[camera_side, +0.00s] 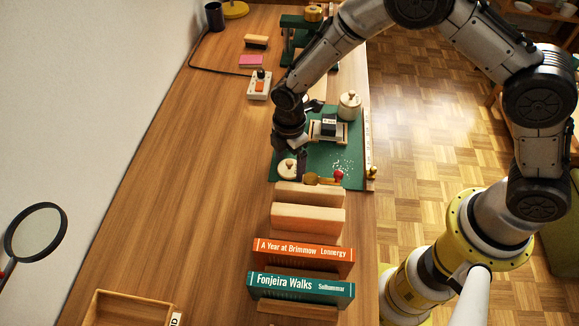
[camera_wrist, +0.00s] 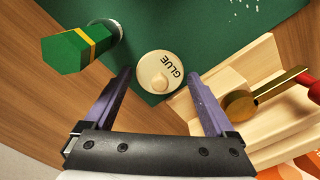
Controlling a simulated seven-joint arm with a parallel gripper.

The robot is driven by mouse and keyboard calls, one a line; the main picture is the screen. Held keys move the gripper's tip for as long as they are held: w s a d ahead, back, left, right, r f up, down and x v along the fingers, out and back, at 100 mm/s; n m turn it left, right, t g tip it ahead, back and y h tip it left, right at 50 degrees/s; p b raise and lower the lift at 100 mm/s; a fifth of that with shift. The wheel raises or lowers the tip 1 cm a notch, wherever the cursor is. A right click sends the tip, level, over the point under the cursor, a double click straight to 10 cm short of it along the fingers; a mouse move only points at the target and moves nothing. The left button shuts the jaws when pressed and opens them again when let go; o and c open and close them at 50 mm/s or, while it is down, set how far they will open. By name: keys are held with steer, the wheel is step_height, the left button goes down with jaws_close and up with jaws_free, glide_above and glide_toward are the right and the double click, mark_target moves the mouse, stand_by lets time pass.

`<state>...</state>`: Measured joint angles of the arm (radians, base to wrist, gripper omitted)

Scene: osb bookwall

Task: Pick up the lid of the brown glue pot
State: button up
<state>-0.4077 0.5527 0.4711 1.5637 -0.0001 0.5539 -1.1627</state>
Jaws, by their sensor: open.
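A round cream lid (camera_wrist: 153,66) marked GLUE, with a small knob, shows in the wrist view on the green mat. In the side view a pale round piece, apparently this lid (camera_side: 287,169), is at the mat's near left corner. My gripper (camera_wrist: 160,75) is open and empty, with one finger to each side of the lid in the wrist view. In the side view my gripper (camera_side: 296,160) is right over that corner; whether it touches the lid I cannot tell. What lies under the lid is hidden. No brown pot is clearly visible.
A cream lidded pot (camera_side: 349,107) stands farther back on the mat. A green object with a yellow band (camera_wrist: 78,49) is left of the lid. A brass-and-red tool (camera_wrist: 240,103) lies on pale wooden blocks at right.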

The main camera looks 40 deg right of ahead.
steer(key=c, duration=1.1)
steer(key=shift+r, duration=0.1)
